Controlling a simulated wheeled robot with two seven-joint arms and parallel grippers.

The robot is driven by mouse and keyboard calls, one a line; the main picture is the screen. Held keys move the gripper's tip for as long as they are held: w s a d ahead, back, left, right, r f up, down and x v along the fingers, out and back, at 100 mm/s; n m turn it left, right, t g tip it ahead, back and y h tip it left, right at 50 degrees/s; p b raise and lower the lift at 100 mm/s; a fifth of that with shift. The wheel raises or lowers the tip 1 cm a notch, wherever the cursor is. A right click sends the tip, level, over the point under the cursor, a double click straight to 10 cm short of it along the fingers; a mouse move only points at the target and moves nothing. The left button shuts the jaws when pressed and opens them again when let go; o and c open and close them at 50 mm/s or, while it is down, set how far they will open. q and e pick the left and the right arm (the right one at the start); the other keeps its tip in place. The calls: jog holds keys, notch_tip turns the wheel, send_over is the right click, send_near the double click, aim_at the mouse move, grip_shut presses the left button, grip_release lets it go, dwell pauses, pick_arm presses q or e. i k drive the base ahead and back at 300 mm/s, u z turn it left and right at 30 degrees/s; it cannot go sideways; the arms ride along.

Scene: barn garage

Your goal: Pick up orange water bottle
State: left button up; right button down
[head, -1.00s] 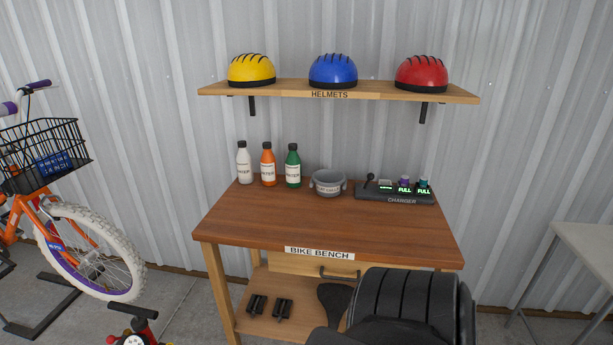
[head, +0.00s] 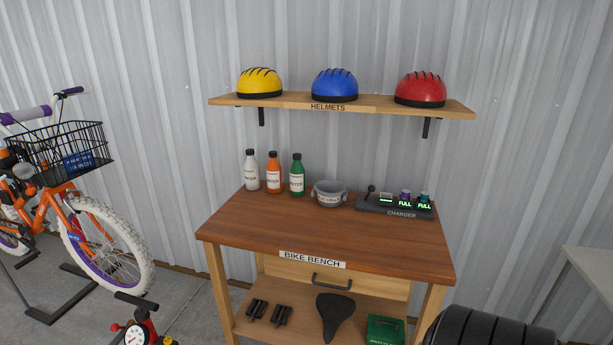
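The orange water bottle (head: 273,173) stands upright near the back left of the wooden bike bench (head: 320,230). It has a black cap and a white label. A white bottle (head: 251,171) stands just left of it and a green bottle (head: 297,175) just right of it. Neither of my grippers shows in the head view.
A grey bowl (head: 330,193) and a charger (head: 396,207) with lit cells sit right of the bottles. A shelf (head: 340,105) with three helmets hangs above. An orange bike (head: 75,215) and a pump (head: 137,330) stand left. The bench's front top is clear.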

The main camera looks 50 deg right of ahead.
aim_at(273, 167)
jog(key=z, duration=2.05)
